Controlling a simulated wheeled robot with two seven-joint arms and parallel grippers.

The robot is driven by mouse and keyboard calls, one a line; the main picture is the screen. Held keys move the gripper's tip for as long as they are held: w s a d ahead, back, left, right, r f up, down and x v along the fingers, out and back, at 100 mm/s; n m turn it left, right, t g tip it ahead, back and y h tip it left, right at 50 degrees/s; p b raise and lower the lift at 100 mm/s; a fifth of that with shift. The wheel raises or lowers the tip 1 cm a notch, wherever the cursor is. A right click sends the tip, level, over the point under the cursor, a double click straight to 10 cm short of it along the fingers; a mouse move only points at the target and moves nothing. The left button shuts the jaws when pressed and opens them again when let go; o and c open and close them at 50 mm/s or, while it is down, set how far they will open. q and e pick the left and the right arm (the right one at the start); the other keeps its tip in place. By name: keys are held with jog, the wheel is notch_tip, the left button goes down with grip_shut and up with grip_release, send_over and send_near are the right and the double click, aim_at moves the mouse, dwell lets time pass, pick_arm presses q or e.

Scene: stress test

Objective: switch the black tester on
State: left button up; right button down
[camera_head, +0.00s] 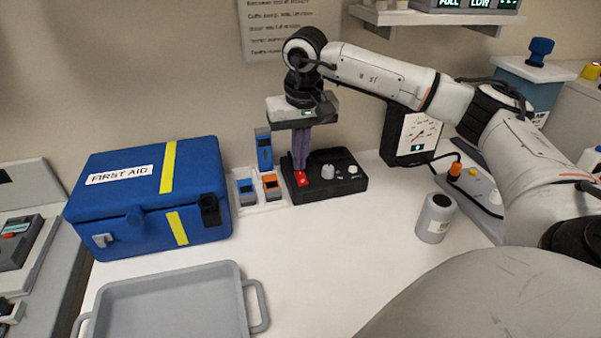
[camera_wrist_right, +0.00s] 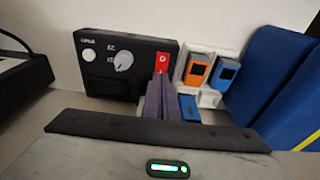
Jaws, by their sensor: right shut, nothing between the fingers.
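The black tester (camera_head: 342,187) sits on the white table near the wall, with a grey knob and a smaller pale knob on top. Its red switch (camera_head: 302,179) is at its left end in the head view. The switch (camera_wrist_right: 162,63) shows a white mark in the right wrist view. My right gripper (camera_head: 299,166) points down with its dark purple fingers shut and empty. The fingertips are right at the switch; I cannot tell whether they touch it. The fingers (camera_wrist_right: 160,84) hide part of the tester's edge in the wrist view. My left gripper is not in view.
A white holder with a blue device (camera_head: 246,188) and an orange device (camera_head: 271,188) stands left of the tester.

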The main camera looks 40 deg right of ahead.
aim_at(300, 174)
jog(key=shift+f+b, duration=0.45)
jog(key=shift+f, duration=0.4)
dwell(1.0)
notch_tip(300, 174, up, 2)
jog(key=shift+r+p, duration=0.1)
jog(key=shift+p, duration=0.85)
notch_tip(300, 174, up, 5)
jog(key=p, duration=0.4)
